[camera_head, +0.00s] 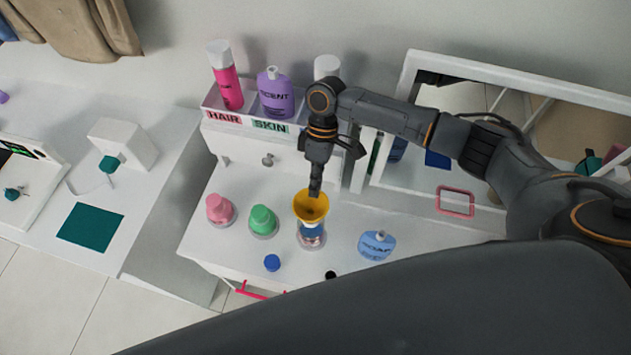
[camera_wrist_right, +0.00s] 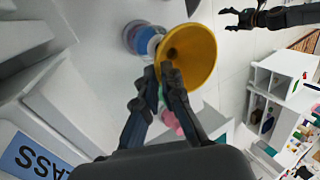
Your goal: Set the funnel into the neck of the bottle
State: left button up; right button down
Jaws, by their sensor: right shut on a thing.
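A yellow funnel (camera_head: 311,207) is over a clear bottle with a blue band (camera_head: 312,236) on the white dresser top. Its wide mouth faces up and its spout is hidden, so I cannot tell whether the spout is inside the neck. My right gripper (camera_head: 315,189) points down and is shut on the funnel's rim. In the right wrist view the fingertips (camera_wrist_right: 168,72) pinch the rim of the funnel (camera_wrist_right: 196,55), with the bottle (camera_wrist_right: 149,42) partly behind it. My left gripper (camera_wrist_right: 231,19) shows small in the right wrist view, its fingers apart and empty.
Pink (camera_head: 220,209) and green (camera_head: 263,220) capped jars stand left of the bottle. A blue cap (camera_head: 272,263) lies in front, and a light-blue perfume bottle (camera_head: 376,245) stands at right. Behind is a shelf (camera_head: 240,122) with bottles; a framed mirror (camera_head: 440,125) stands at back right.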

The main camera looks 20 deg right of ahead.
jog(key=shift+f+b, duration=0.35)
jog(key=shift+f, duration=0.55)
jog(key=c, duration=1.4)
grip_release()
jog(key=v, duration=0.7)
jog(key=shift+w+d+r, duration=0.1)
jog(key=shift+r, duration=0.1)
